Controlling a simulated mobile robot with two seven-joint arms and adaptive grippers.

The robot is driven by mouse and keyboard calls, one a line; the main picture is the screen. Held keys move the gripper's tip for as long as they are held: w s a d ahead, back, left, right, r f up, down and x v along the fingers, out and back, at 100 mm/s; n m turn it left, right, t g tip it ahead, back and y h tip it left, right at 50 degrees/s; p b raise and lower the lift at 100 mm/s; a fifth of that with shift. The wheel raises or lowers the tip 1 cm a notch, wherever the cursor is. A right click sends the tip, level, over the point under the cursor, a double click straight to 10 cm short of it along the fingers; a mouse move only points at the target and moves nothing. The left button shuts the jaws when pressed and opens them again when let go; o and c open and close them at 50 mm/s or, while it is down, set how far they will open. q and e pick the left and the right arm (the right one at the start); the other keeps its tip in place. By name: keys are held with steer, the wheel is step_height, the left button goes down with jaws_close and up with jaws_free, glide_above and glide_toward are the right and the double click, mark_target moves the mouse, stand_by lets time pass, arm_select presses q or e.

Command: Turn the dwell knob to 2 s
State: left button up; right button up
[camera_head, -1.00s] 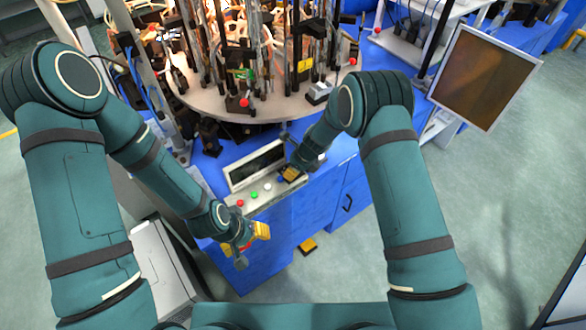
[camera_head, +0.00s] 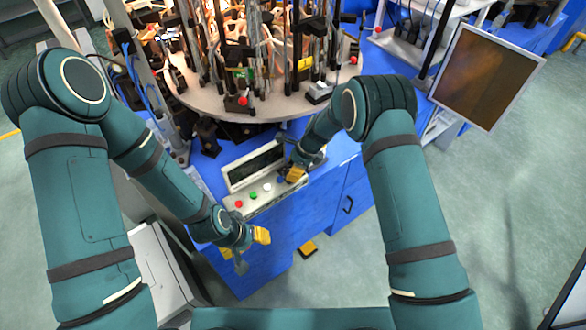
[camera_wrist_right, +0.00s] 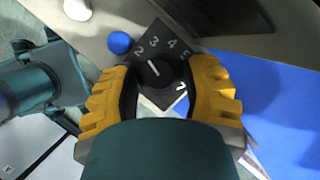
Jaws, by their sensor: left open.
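The dwell knob (camera_wrist_right: 154,72) is a dark round dial with a white pointer line on a dark plate numbered 2, 3, 4 and 5. A further mark is partly legible at the lower right. The pointer slants up and left, roughly toward the 2. My right gripper (camera_wrist_right: 163,80) has its yellow fingers on either side of the knob; whether they press on it is unclear. In the head view the right gripper (camera_head: 295,172) is at the right end of the control panel and covers the knob. My left gripper (camera_head: 250,250) is open and empty in front of the blue cabinet.
The sloped panel (camera_head: 232,211) carries a dark display (camera_head: 254,166) and red, green and white buttons. A blue button (camera_wrist_right: 120,43) is beside the dial plate. Behind stands a round machine table (camera_head: 205,102) crowded with rods. A monitor (camera_head: 487,77) stands at the right.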

steer(key=shift+r, duration=0.1)
steer(key=v, duration=1.1)
steer(key=shift+d+r, duration=0.25)
steer(key=shift+r, duration=0.1)
steer(key=shift+f, duration=0.1)
